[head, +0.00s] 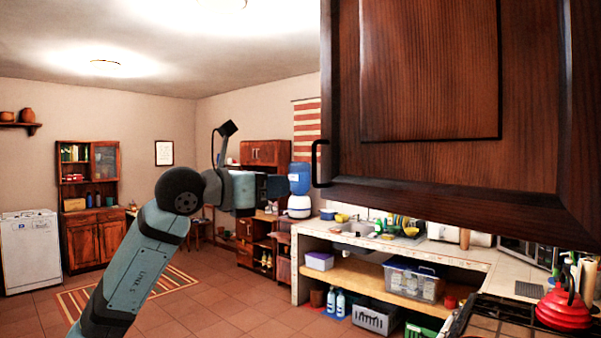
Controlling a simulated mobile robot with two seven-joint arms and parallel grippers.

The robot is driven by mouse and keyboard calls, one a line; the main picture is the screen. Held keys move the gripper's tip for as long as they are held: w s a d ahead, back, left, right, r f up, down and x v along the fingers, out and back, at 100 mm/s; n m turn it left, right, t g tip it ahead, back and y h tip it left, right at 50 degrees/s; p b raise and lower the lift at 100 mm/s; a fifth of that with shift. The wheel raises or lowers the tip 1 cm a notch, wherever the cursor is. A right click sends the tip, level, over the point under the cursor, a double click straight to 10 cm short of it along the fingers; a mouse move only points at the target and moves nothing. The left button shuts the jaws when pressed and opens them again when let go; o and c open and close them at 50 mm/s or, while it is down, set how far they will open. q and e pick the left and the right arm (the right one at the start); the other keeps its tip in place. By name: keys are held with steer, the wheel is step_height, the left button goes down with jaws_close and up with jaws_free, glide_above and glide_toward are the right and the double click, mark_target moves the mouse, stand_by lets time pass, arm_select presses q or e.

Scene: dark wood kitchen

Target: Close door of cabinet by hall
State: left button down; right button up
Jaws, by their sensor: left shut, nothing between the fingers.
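A large dark wood cabinet door (430,75) fills the upper right of the head view, very close to me. It has a raised panel and a black bar handle (318,163) near its lower left edge. The cabinet body behind it is hidden, so its hinge side and opening angle are not clear. My left arm reaches up from the lower left. My left gripper (278,188) points right, shut and empty, to the left of the handle. It appears apart from the door. My right gripper is out of view.
Below the door runs a tiled counter (465,262) with a sink, bowls and bottles. A red kettle (563,308) stands on the stove at the lower right. A blue water dispenser (299,190) is behind my gripper. The tiled floor (215,300) at centre left is open.

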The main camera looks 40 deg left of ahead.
mark_target(311, 184)
arm_select(q)
steer(key=p+x, duration=0.1)
steer(key=x, duration=0.4)
steer(key=shift+p, duration=0.4)
steer(key=shift+w+a, duration=0.1)
